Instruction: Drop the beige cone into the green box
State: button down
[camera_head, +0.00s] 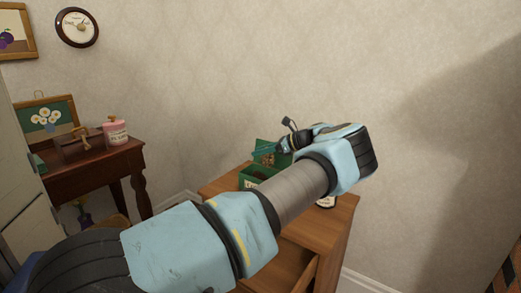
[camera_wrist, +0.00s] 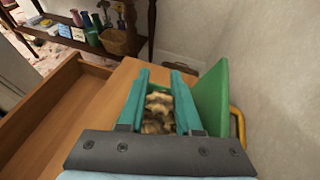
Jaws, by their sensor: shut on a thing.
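The beige cone (camera_wrist: 158,108), brownish and rough-looking, shows between the two teal fingers of my gripper (camera_wrist: 158,78) in the wrist view. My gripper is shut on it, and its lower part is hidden. The green box (camera_head: 247,181) stands on the wooden cabinet in the head view, partly hidden by my arm. Its raised green lid (camera_wrist: 211,96) is just right of my fingers in the wrist view. My gripper (camera_head: 274,150) is over or close beside the box in the head view; the exact height is hard to tell.
The wooden cabinet (camera_head: 333,213) has an open drawer (camera_wrist: 42,106). A side table (camera_head: 85,176) with a pink jar (camera_head: 116,131) stands at left. Wall rises close behind the cabinet.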

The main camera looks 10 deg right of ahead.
jog(key=c, duration=0.5)
grip_release()
jog(key=b+v, duration=0.1)
jog(key=v, duration=1)
jog(key=w+a+n+g+h, duration=0.2)
jog(key=a+n+g, duration=0.3)
jog(key=a, duration=1.2)
jog(key=s+a+f+n+g+h, duration=0.1)
jog(key=s+a+n+h, duration=0.15)
jog(key=a, duration=0.25)
jog(key=s+a+f+n+g+h, duration=0.1)
jog(key=s+a+f+n+h, duration=0.1)
jog(key=s+a+n, duration=0.3)
jog(key=s+a+r+n+t+h, duration=0.1)
jog(key=s+a+n+h, duration=0.3)
jog(key=s, duration=0.7)
jog(key=s+a+r+n+t+h, duration=0.15)
jog(key=s+n, duration=0.45)
jog(key=s, duration=0.6)
jog(key=shift+g, duration=0.35)
jog(key=r+p, duration=1.2)
jog(key=shift+s+a, duration=0.25)
